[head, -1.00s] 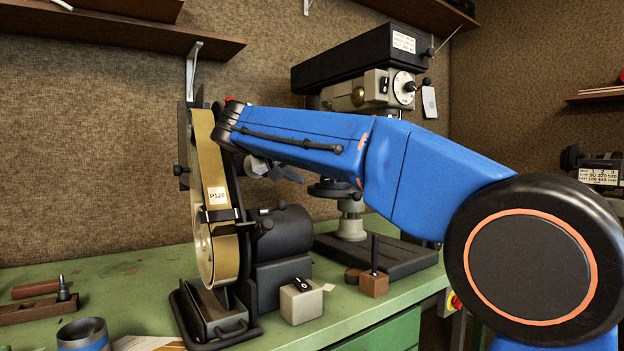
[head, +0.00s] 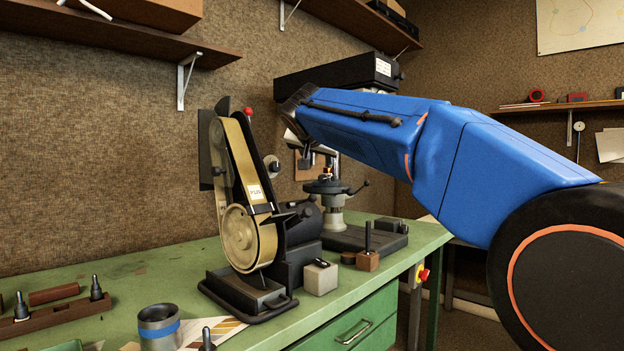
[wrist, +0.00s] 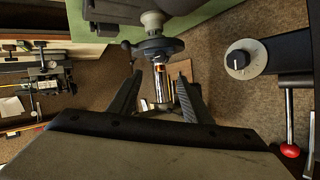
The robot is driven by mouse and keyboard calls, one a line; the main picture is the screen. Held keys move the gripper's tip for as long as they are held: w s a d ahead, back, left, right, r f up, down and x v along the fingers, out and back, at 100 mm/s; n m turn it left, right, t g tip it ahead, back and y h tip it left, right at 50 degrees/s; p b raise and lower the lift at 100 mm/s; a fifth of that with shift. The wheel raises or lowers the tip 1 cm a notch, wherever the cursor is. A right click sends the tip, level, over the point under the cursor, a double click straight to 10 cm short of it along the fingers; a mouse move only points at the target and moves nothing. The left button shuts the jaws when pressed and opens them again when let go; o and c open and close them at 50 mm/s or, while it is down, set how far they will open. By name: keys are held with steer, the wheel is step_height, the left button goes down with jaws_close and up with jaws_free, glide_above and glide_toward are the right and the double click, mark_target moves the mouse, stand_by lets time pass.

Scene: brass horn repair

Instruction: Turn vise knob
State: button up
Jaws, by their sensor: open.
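A dark round vise (head: 328,187) sits on the drill press's pale column in the head view, with a thin handle ending in a small black knob (head: 365,184) at its right. In the wrist view the vise (wrist: 158,46) is beyond my fingers, and a small dark knob (wrist: 126,45) sticks out at its left. A shiny metal cylinder with an orange-brown band (wrist: 161,85) stands out from the vise and shows between my fingers. My gripper (wrist: 159,80) is open, its fingers apart on either side of that cylinder in the picture. Contact cannot be told. My arm partly hides the gripper in the head view.
A belt sander (head: 240,200) stands left of the drill press on the green bench (head: 120,290). A grey block (head: 320,278) and a wooden block (head: 367,261) are near the front edge. A dial (wrist: 245,58) and red-ball lever (wrist: 290,150) are at the wrist view's right.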

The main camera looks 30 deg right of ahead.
mark_target(322, 178)
steer(key=x, duration=1.7)
steer(key=shift+w+d, duration=0.1)
steer(key=shift+w, duration=0.1)
steer(key=c, duration=1.1)
steer(key=shift+o, duration=0.2)
steer(key=n, duration=0.1)
steer(key=n+h, duration=0.1)
steer(key=n+g+h, duration=0.1)
steer(key=shift+w+a, duration=0.2)
steer(key=shift+a, duration=0.05)
steer(key=n+g+h, duration=0.1)
steer(key=n, duration=0.2)
steer(key=shift+a+h, duration=0.1)
steer(key=shift+h, duration=0.2)
steer(key=shift+f+n, duration=0.1)
steer(key=shift+n, duration=0.2)
